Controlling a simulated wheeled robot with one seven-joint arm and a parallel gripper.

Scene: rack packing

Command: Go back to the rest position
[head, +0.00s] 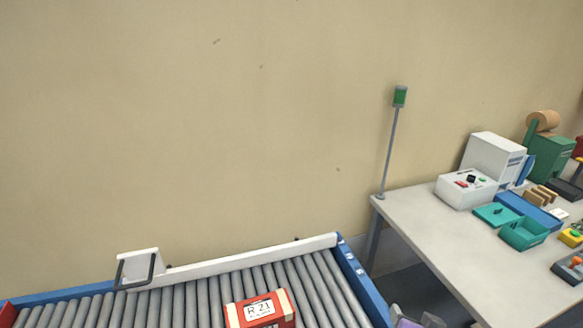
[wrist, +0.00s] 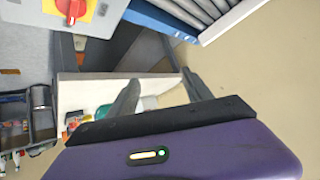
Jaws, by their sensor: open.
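My gripper (wrist: 162,84) shows in the wrist view, its two dark fingers spread apart with nothing held between them. Its purple body fills the bottom of that view. In the head view only a small purple part of my arm (head: 405,322) shows at the bottom edge, right of the conveyor; the fingers cannot be made out clearly there.
A roller conveyor (head: 205,292) carries a red box labelled R 21 (head: 260,310). A grey worktable (head: 420,216) with bins and devices stands at the right, with a green-topped pole (head: 399,97). In the wrist view, a red knob (wrist: 71,7) sits on a yellow plate.

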